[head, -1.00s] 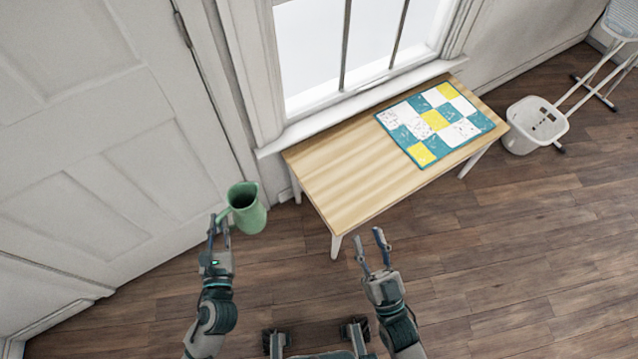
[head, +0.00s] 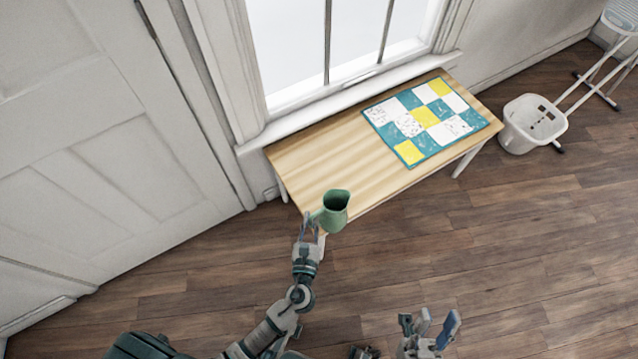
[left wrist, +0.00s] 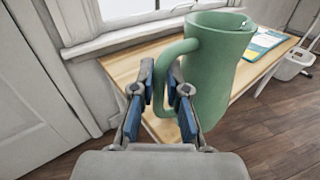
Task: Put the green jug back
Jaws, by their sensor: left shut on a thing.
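The green jug (head: 333,212) is upright in the head view, at the near left edge of the wooden table (head: 318,160). My left gripper (head: 311,226) is shut on the jug's handle. The left wrist view shows the handle between the fingers (left wrist: 164,92) and the jug body (left wrist: 215,70) to their right. I cannot tell whether the jug's base touches the table. My right gripper (head: 430,322) is open and empty, low in the head view over the floor.
A patchwork mat (head: 432,122) in teal, white and yellow lies on the table's right part. The table's left part is bare. A window (head: 325,45) is behind the table. A white basket-like container (head: 533,124) stands on the floor to the right.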

